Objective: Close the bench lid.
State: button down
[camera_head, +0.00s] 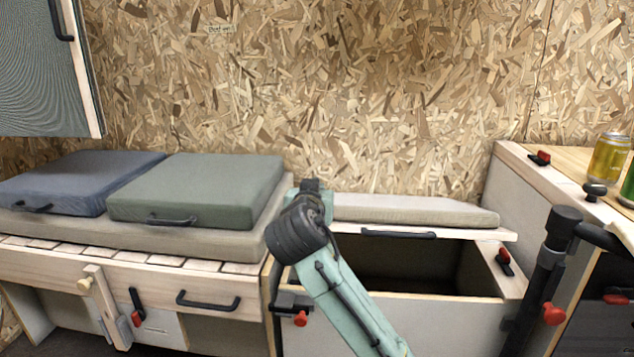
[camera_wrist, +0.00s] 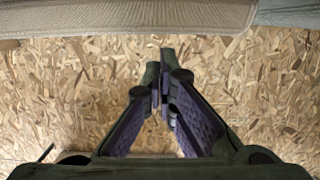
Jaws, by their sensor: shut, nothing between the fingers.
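The bench lid (camera_head: 415,210) is a beige padded board with a pale wooden front edge and a black bar handle (camera_head: 398,234). In the head view it stands partly raised over the bench box (camera_head: 400,309), whose dark inside shows below the lid's front edge. My gripper (camera_head: 310,186) is at the lid's left end in the head view, largely hidden behind my own wrist. The wrist view shows its fingers (camera_wrist: 163,85) shut and empty, pointing at the wall. I cannot tell whether it touches the lid.
A green cushion (camera_head: 200,190) and a blue cushion (camera_head: 75,180) lie on the left bench. A cabinet (camera_head: 535,190) with cans (camera_head: 608,158) stands on the right. A chipboard wall (camera_head: 330,90) closes off the back. A red-tipped latch (camera_head: 300,318) sits on the box front.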

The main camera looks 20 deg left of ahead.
jog(key=s+f+b, duration=0.1)
jog(key=f, duration=0.1)
jog(key=s+f, duration=0.1)
jog(key=f, duration=0.1)
jog(key=s+d+f+b, duration=0.1)
jog(key=f, duration=0.1)
jog(key=shift+f+b, duration=0.15)
jog(key=shift+b, duration=0.15)
